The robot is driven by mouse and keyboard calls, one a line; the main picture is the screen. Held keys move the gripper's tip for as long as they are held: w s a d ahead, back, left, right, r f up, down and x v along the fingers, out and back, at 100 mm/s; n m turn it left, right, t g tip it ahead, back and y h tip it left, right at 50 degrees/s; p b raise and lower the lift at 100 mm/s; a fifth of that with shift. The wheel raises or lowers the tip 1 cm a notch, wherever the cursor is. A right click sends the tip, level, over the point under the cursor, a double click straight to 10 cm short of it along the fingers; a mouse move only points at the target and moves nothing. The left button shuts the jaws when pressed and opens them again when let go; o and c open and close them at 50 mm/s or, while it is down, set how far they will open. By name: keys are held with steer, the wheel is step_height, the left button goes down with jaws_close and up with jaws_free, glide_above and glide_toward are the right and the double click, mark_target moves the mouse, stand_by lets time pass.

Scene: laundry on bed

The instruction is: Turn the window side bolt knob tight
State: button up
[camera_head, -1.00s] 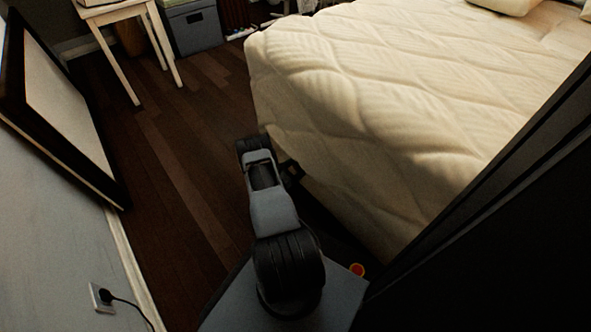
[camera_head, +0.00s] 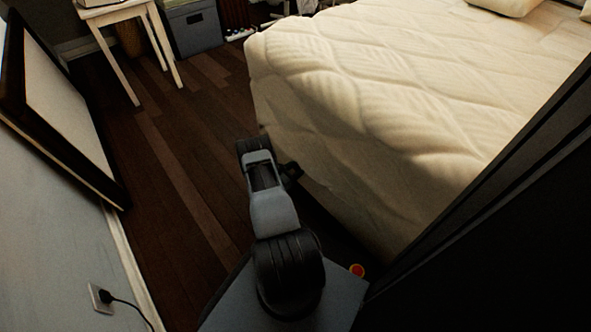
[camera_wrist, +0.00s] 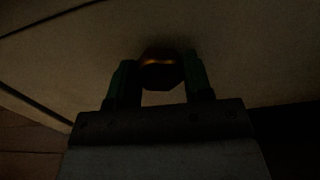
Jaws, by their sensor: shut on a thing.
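The bolt knob (camera_wrist: 161,65) is a dark, rounded, brownish piece with an orange glint, on a pale brown surface in the dim wrist view. My gripper (camera_wrist: 160,78) has its two green fingers on either side of the knob and is shut on it. In the head view my arm reaches down along the side of the bed (camera_head: 400,100). The knob is not visible there, and the fingers cannot be made out. How tight the knob sits cannot be told.
The mattress side stands close to the right of my arm. A framed panel (camera_head: 65,115) leans at the wall on the left, near a socket with a plug (camera_head: 103,296). A white table (camera_head: 118,12) and a grey box (camera_head: 193,28) stand at the back. The wooden floor (camera_head: 165,130) between is clear.

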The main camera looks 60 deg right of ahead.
steer(key=m, duration=1.2)
steer(key=shift+w+m, duration=0.1)
steer(key=shift+m, duration=0.3)
steer(key=m, duration=0.6)
steer(key=shift+r, duration=0.1)
steer(key=m, duration=0.6)
steer(key=shift+m, duration=0.3)
steer(key=o, duration=0.9)
steer(key=shift+a+r, duration=0.1)
steer(key=p+v, duration=0.4)
steer(key=v, duration=0.9)
steer(key=shift+a, duration=0.25)
